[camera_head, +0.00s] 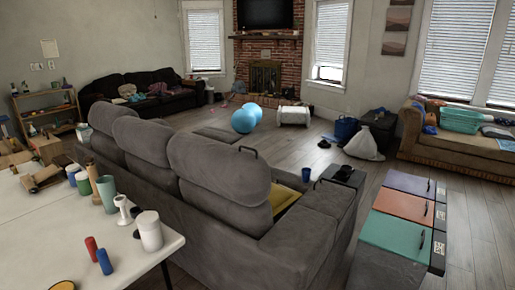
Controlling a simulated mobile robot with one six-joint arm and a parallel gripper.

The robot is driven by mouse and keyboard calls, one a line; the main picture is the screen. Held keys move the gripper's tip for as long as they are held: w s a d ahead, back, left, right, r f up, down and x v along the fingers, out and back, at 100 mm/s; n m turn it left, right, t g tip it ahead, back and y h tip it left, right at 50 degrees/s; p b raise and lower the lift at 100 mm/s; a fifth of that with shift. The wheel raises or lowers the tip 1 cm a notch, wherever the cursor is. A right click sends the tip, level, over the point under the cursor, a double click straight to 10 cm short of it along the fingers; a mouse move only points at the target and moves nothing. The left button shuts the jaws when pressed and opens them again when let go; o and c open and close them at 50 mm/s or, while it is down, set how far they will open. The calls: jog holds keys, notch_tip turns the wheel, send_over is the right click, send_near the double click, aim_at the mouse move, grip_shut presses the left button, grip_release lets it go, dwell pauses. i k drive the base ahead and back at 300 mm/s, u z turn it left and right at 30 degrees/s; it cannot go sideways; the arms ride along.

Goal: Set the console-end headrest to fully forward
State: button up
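A grey sofa (200,228) stands with its back toward me and has three headrests along its top. The right headrest (215,168) is nearest to the low unit with purple, orange and teal panels (395,213), which looks like the console. The middle headrest (140,140) and left headrest (107,117) show no handle. My gripper is not in view.
A white table (80,225) with bottles, cups and tubes fills the lower left, close to the sofa back. Bare wooden floor (480,225) shows at right. Blue balls (243,120) lie beyond the sofa.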

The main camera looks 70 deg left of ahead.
aim_at(242, 176)
jog(key=z, duration=0.05)
jog(key=i, duration=1.85)
jog(key=u, duration=5.25)
jog(key=i, duration=0.15)
jog(key=z, duration=3.15)
jog(key=k, duration=0.2)
jog(key=u, duration=1.75)
